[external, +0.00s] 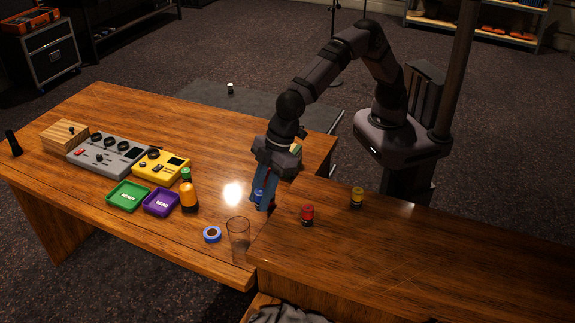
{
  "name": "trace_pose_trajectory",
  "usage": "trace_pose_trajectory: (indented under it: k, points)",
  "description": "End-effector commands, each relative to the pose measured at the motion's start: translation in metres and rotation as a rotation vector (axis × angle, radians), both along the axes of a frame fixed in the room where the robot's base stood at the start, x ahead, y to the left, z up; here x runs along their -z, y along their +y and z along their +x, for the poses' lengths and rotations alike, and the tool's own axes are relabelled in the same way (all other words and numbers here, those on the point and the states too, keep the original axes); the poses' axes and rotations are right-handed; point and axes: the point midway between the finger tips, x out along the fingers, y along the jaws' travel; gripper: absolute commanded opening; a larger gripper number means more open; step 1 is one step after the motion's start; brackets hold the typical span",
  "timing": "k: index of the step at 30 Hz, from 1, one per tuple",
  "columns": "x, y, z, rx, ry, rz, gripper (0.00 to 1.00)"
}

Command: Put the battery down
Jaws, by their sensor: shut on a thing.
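My gripper (264,201) points down near the right end of the lower wooden desk (225,250), close to the step to the right-hand table. Its blue fingers are shut on a small blue piece, which I take to be the battery (258,195). The fingers hide most of it. I cannot tell whether its bottom touches the desk top.
An orange bottle (189,193), purple tray (161,202), green tray (128,196), yellow box (161,167) and grey mixer (107,154) are left. The right-hand table (420,260) is mostly clear.

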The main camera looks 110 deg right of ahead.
Motion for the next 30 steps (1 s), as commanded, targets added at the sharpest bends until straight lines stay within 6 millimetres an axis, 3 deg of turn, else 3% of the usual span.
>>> trace_pose_trajectory:
  k: [1, 6, 9, 13, 19, 30]
  points:
    - [-0.014, 0.025, -0.010, -0.045, -0.004, 0.002, 0.00]
    - [-0.044, 0.091, -0.053, -0.155, -0.004, 0.002, 0.00]
    - [-0.058, 0.124, -0.085, -0.210, -0.004, 0.002, 0.00]
    - [-0.071, 0.154, -0.130, -0.309, -0.001, 0.001, 0.00]
    - [-0.079, 0.171, -0.193, -0.547, -0.001, 0.001, 0.00]
    - [-0.067, 0.161, -0.248, -0.961, 0.001, 0.003, 0.00]
